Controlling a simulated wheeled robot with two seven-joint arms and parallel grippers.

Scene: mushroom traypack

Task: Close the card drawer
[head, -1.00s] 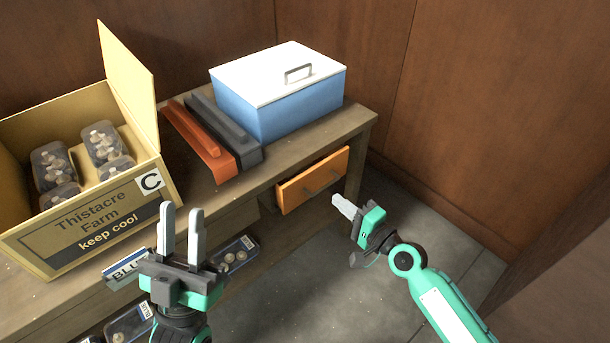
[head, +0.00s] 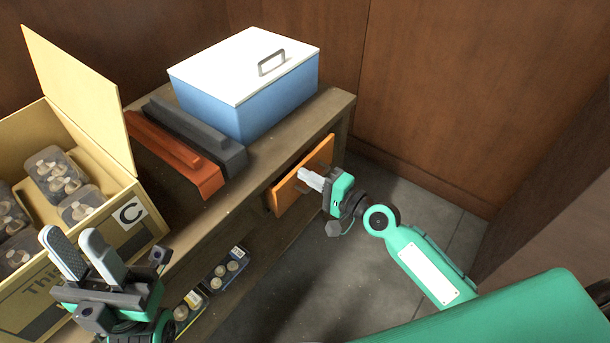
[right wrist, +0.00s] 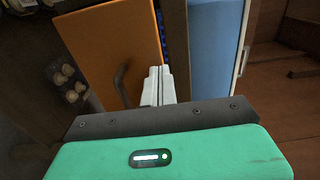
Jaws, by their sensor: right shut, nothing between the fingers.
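The card drawer has an orange front (head: 290,191) at the right end of the wooden table, below its top. My right gripper (head: 306,178) is shut and empty, fingertips at the drawer front beside the handle; contact is unclear. My left gripper (head: 67,236) is open and empty before the carton.
A blue box with a white lid (head: 245,68) stands on the table (head: 258,178) above the drawer. Dark grey (head: 205,138) and orange (head: 172,157) bars lie beside it. A carton (head: 85,90) with mushroom packs is at left. More packs (head: 228,268) sit below the tabletop.

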